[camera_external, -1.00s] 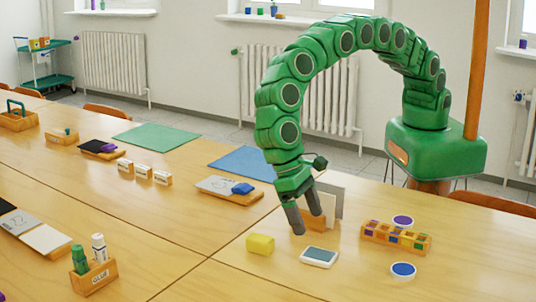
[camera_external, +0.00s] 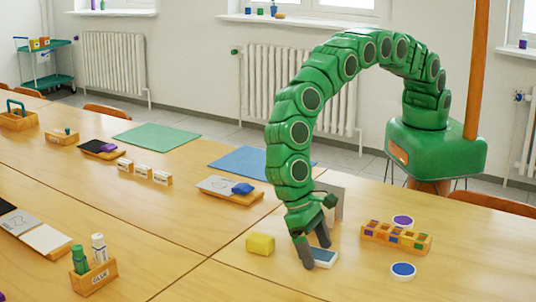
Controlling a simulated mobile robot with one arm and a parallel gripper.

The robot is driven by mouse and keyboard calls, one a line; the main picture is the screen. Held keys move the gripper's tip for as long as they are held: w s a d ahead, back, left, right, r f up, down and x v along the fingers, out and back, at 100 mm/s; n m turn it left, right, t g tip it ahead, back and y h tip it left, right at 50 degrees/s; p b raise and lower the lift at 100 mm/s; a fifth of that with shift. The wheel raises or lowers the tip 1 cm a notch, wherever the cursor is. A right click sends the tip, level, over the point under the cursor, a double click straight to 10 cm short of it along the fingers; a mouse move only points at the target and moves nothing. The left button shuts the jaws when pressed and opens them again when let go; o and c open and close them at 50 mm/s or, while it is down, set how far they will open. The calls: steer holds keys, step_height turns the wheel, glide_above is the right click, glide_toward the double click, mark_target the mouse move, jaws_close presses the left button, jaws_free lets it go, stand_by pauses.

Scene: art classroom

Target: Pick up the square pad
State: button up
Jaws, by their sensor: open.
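The square pad (camera_external: 324,257) is a flat pad with a white rim and a dark grey-blue top, lying on the near right table. My gripper (camera_external: 315,256) is open and points down at the pad. One dark finger is at the pad's left end and the other is over or behind its far side. The fingers hide part of the pad, and I cannot tell whether they touch it.
A yellow block (camera_external: 260,244) lies just left of the pad. A grey upright panel (camera_external: 340,203) stands behind my gripper. The table front is clear.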

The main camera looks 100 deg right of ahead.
mark_target(325, 255)
steer(key=c, duration=1.2)
steer(key=shift+c, duration=0.2)
steer(key=shift+r, duration=0.1)
step_height(325, 255, up, 3)
steer(key=shift+s+d+r, duration=0.1)
steer(key=shift+s+r, duration=0.05)
steer(key=shift+r, duration=0.05)
steer(key=s+d+r, duration=0.9)
steer(key=s, duration=0.1)
steer(key=shift+s+r, duration=0.2)
steer(key=shift+r, duration=0.05)
